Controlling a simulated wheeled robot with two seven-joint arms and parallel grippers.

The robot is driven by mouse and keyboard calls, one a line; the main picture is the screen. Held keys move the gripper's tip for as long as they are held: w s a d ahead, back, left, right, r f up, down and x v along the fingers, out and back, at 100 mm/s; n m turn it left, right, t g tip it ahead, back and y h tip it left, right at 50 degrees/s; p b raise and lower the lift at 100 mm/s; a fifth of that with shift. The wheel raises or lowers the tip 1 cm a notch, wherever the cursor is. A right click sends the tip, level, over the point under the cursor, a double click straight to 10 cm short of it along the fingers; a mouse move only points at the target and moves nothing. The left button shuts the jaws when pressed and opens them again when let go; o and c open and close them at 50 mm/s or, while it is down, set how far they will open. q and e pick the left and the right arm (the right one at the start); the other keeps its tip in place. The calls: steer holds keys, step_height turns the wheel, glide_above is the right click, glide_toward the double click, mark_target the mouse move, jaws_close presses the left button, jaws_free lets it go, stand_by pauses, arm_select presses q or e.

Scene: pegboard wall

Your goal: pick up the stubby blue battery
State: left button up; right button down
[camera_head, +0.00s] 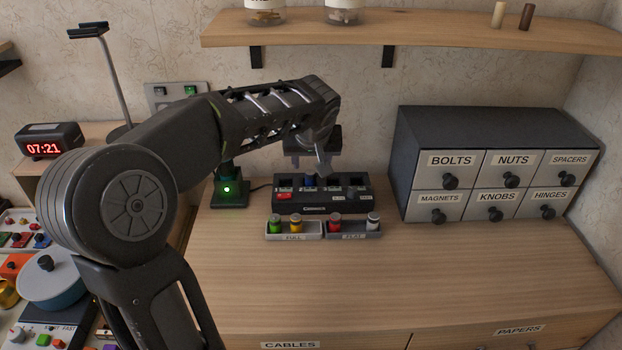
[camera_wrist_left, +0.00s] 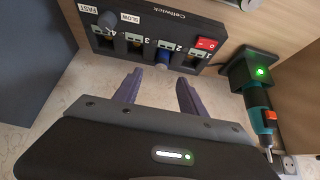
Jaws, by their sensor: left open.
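The stubby blue battery (camera_head: 309,180) stands in a slot of the black charger (camera_head: 316,208) on the wooden cabinet top. In the left wrist view the blue battery (camera_wrist_left: 163,59) shows in the slot marked 2, between and beyond my fingertips. My left gripper (camera_head: 317,163) is above the charger, partly covering the slots behind it. In the wrist view the left gripper (camera_wrist_left: 157,88) has its two purple-grey fingers apart with nothing between them. My right gripper is not in view.
In front of the charger are a FULL tray (camera_head: 293,237) with green and yellow batteries and a FLAT tray (camera_head: 353,236) with red and whitish ones. A drawer unit (camera_head: 398,160) stands right. A green-lit device (camera_head: 229,196) stands left. A shelf (camera_head: 420,28) hangs above. The front cabinet top is clear.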

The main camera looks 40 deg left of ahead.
mark_target(310, 172)
arm_select(q)
steer(key=shift+w+a+f, duration=0.1)
steer(key=shift+f, duration=0.15)
steer(key=shift+p+x, duration=0.5)
steer(key=shift+x, duration=2.15)
jaws_close()
